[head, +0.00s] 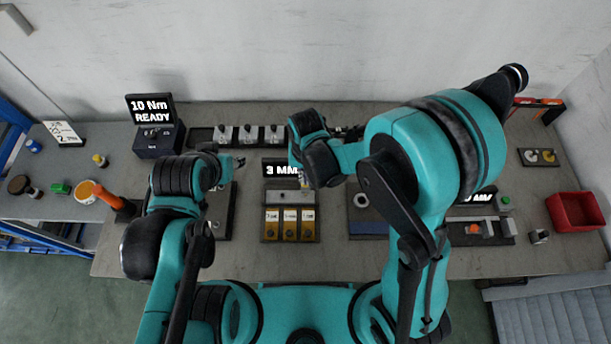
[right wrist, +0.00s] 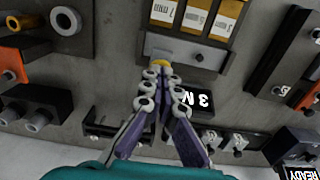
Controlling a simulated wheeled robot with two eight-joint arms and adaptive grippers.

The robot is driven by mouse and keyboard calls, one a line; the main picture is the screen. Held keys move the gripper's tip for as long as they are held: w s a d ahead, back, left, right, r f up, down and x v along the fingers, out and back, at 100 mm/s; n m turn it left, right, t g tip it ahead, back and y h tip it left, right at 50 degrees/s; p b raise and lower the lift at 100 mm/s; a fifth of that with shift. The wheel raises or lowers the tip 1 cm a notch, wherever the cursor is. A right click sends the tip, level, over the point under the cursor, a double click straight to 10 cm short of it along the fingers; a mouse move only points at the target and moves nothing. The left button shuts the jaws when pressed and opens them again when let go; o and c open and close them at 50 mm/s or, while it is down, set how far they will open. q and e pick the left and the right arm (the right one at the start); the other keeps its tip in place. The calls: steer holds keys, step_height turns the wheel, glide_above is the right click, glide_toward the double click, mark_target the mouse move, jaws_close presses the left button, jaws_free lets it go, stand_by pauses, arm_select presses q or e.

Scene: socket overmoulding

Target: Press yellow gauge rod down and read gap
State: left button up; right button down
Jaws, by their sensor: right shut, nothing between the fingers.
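The yellow gauge rod shows as a small yellow top (right wrist: 163,63) in the right wrist view, on the grey bar of the gauge fixture (head: 277,197). My right gripper (right wrist: 162,72) is shut and empty, its fingertips right at the yellow top; I cannot tell whether they touch. In the head view my right gripper (head: 306,184) is over the right part of the fixture and hides the rod. A display reading "3 MM" (head: 279,170) stands behind the fixture. It shows upside down in the right wrist view (right wrist: 204,99). My left gripper (head: 238,162) is left of the display, its jaws too small to judge.
Several yellow-labelled blocks (head: 290,214) sit at the fixture's front. A "10 Nm READY" unit (head: 158,128) stands at the back left, with a rack of parts (head: 248,135) beside it. A red bin (head: 575,211) is at the right. The front table strip is clear.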

arm_select(q)
step_height(320, 180, up, 6)
steer(key=p, duration=0.5)
steer(key=shift+f, duration=0.2)
arm_select(e)
step_height(320, 180, up, 8)
stand_by(0.6)
